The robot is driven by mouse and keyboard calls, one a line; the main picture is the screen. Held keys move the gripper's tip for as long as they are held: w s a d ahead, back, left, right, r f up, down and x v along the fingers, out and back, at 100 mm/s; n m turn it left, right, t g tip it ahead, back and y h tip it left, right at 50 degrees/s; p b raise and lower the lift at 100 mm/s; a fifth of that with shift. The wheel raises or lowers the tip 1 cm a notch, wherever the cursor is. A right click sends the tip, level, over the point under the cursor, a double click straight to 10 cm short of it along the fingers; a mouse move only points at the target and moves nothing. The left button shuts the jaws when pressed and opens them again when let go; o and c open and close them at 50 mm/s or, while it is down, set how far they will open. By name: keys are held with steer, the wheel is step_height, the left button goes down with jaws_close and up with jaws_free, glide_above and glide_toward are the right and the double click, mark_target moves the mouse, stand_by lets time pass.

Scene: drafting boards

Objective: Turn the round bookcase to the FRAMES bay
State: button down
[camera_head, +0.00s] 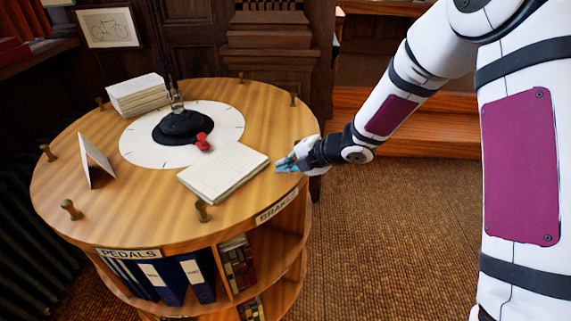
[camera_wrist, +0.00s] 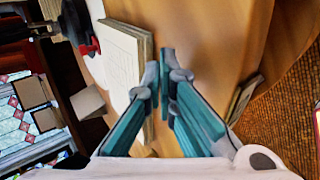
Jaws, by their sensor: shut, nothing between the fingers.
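The round bookcase (camera_head: 75,205) is a wooden drum with a flat top and open shelved bays below. In the head view its PEDALS label (camera_head: 127,253) faces the front and a label reading BRAKE, partly cut off, (camera_head: 274,207) is on the right side. No FRAMES label shows. Several small peg handles, such as the front one (camera_head: 203,211), stand around the top's rim. The wrist view shows my fingers (camera_wrist: 160,75) beside the pad; contact with the wood cannot be told.
On the top are a white disc (camera_head: 140,150) with a black base and red piece (camera_head: 203,142), a paper stack (camera_head: 137,95) and a folded card (camera_head: 97,160). Blue binders (camera_head: 168,281) fill the PEDALS bay. Wooden steps (camera_head: 420,125) stand behind; carpet (camera_head: 400,230) at right is clear.

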steer(key=shift+s+a+r, duration=0.1)
steer(key=shift+s+r, duration=0.15)
step_height(320, 180, up, 8)
steer(key=p, duration=0.3)
steer(key=shift+p, duration=0.35)
